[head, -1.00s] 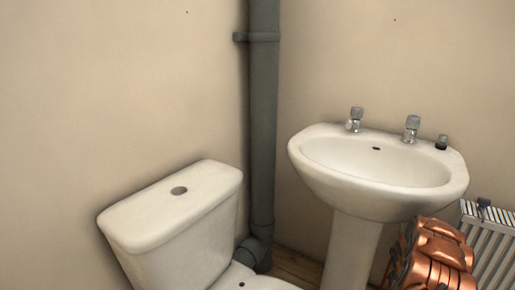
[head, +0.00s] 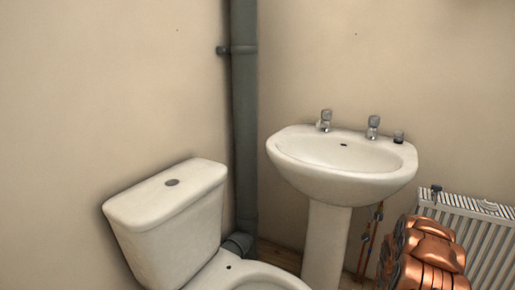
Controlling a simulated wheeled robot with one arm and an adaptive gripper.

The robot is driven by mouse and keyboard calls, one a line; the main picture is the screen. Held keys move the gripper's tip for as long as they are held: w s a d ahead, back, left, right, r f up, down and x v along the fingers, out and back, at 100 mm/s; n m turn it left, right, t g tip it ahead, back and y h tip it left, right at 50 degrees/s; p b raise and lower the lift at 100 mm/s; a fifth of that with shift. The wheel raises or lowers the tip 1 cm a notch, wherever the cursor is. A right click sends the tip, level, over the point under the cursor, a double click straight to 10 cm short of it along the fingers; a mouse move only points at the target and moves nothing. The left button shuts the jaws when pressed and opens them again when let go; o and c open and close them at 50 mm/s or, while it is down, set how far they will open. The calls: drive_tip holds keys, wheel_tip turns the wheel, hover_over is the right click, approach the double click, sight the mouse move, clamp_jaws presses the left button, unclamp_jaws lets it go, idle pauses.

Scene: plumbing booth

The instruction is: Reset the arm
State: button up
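Part of my copper-coloured arm (head: 428,255) shows at the lower right of the head view, in front of the radiator. My gripper is not in view, so its state is hidden. No object of the task other than the arm is named.
A white toilet (head: 165,215) stands at the lower left. A white pedestal sink (head: 345,180) with two taps stands right of centre. A grey vertical pipe (head: 244,120) runs down the corner between them. A white radiator (head: 480,225) is on the right wall. Wooden floor shows in small patches.

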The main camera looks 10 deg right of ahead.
drive_tip(key=s+a+r+n+g+y+p, duration=0.15)
drive_tip(key=s+a+r+p, duration=0.4)
drive_tip(key=r, duration=0.85)
drive_tip(key=s+a+r+n+p, duration=0.25)
drive_tip(key=a+r+p, duration=0.35)
drive_tip(key=a+r, duration=0.6)
drive_tip(key=s+a+r+n+y+p, duration=0.1)
drive_tip(key=s+a+r+p, duration=0.55)
drive_tip(key=r, duration=0.85)
drive_tip(key=s+a+r+n+g+p, duration=0.1)
drive_tip(key=s+a+r+n+p, duration=0.1)
drive_tip(key=s+a+r+p, duration=0.5)
drive_tip(key=s+a+r+n+g+p, duration=0.2)
drive_tip(key=s+a+r+p, duration=0.5)
drive_tip(key=s+r, duration=0.8)
drive_tip(key=s+a+n+y, duration=0.1)
drive_tip(key=s, duration=0.4)
drive_tip(key=shift+r, duration=0.4)
